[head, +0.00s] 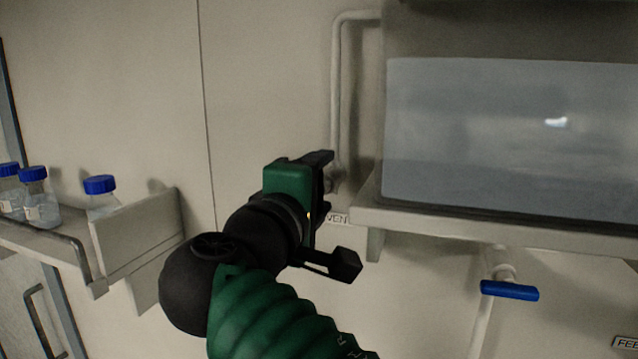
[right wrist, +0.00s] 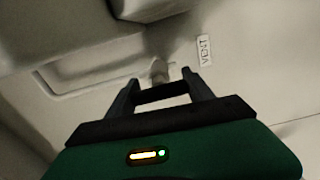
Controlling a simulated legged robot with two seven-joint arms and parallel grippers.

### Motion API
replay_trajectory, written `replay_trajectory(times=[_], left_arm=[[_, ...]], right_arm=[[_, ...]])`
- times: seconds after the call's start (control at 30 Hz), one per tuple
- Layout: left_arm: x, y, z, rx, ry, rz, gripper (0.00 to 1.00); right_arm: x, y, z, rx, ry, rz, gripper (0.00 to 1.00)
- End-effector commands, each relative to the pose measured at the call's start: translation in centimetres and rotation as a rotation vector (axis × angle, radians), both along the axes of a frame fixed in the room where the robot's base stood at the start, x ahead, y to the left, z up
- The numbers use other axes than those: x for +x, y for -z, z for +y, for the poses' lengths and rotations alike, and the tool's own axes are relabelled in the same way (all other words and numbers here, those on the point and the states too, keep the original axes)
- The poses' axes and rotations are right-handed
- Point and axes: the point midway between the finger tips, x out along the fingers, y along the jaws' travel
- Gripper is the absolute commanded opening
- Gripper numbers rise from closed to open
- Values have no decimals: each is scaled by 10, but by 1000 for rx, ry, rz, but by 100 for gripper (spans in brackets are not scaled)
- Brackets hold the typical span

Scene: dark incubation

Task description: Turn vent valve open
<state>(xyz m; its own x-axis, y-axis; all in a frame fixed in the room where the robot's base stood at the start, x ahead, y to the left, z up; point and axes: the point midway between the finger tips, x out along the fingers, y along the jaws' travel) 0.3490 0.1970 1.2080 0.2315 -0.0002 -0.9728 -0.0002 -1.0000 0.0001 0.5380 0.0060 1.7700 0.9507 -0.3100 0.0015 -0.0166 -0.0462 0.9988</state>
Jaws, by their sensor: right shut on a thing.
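The vent valve sits on the thin pale pipe (head: 336,90) left of the tank. In the head view its handle is hidden behind my right gripper (head: 326,172), and only a pale bit of its fitting (head: 336,178) shows. There, my right gripper's two fingers stand on either side of a dark bar, the valve handle (right wrist: 162,92), just in front of the pale valve body (right wrist: 159,70). The gripper is shut on this handle. My left gripper is out of view.
A tank with a clear front (head: 500,135) rests on a pale shelf (head: 480,222) at the right. Below it is another valve with a blue handle (head: 510,291). At the left, blue-capped bottles (head: 101,195) stand on a railed shelf (head: 45,240).

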Motion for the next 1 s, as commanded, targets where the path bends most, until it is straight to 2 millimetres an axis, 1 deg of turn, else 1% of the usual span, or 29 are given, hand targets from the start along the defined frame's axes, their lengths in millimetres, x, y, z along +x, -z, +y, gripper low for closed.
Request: replay_trajectory(times=[0.2, 0.67, 0.7, 0.83, 1.0], left_arm=[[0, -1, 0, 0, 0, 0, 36], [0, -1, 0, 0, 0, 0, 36], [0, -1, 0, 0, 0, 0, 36], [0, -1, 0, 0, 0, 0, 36], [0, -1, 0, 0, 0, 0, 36]], right_arm=[[1, 3, 1, -53, -1, 20, 19], [1, 3, 1, -65, -1, 24, 20], [1, 3, 1, -65, -1, 24, 64], [1, 2, 1, -63, -1, 23, 81], [0, 1, 1, -62, -1, 21, 82]])
